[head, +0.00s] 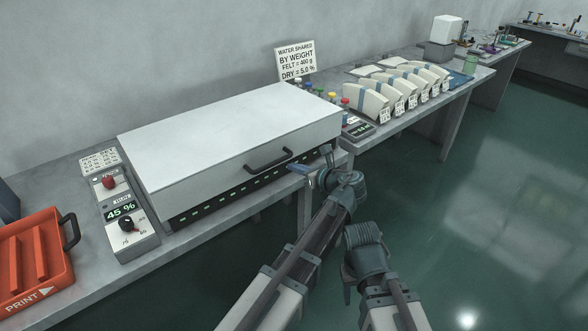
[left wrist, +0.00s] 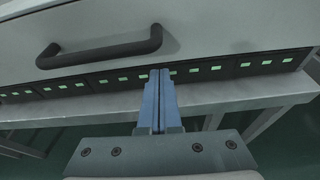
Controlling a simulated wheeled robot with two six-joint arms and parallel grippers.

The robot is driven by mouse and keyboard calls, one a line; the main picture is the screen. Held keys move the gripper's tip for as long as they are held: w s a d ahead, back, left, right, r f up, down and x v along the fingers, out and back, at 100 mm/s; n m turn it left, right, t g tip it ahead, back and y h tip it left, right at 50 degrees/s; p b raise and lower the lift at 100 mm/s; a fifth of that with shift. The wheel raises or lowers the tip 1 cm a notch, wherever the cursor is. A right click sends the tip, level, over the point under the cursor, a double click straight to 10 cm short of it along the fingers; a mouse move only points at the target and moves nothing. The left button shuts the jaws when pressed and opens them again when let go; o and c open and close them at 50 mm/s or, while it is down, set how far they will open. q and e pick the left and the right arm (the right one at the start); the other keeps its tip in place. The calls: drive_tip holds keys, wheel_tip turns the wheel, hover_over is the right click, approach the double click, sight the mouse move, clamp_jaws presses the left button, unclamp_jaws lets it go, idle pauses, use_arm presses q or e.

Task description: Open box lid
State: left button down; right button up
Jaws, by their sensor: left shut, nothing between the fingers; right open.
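The box is long and low, with a pale grey lid (head: 235,128) that is down over a dark base. A dark bar handle (head: 268,160) is on the lid's front face; it also shows at upper left in the left wrist view (left wrist: 100,47). My left gripper (head: 299,168) is just in front of the box, to the right of the handle and a little below it. In the left wrist view its blue fingers (left wrist: 160,82) are together with nothing between them, apart from the handle. My right arm shows at lower centre right, but its gripper fingers do not show.
A control panel (head: 122,212) with knobs and an orange tray (head: 35,255) are left of the box. A small scale (head: 358,130) and several white curved pieces (head: 368,104) are to its right. The floor in front is clear.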

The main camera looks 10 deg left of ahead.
use_arm(q)
wheel_tip(320, 180, up, 2)
drive_tip(key=shift+r+p, duration=0.15)
drive_tip(key=shift+p, duration=0.65)
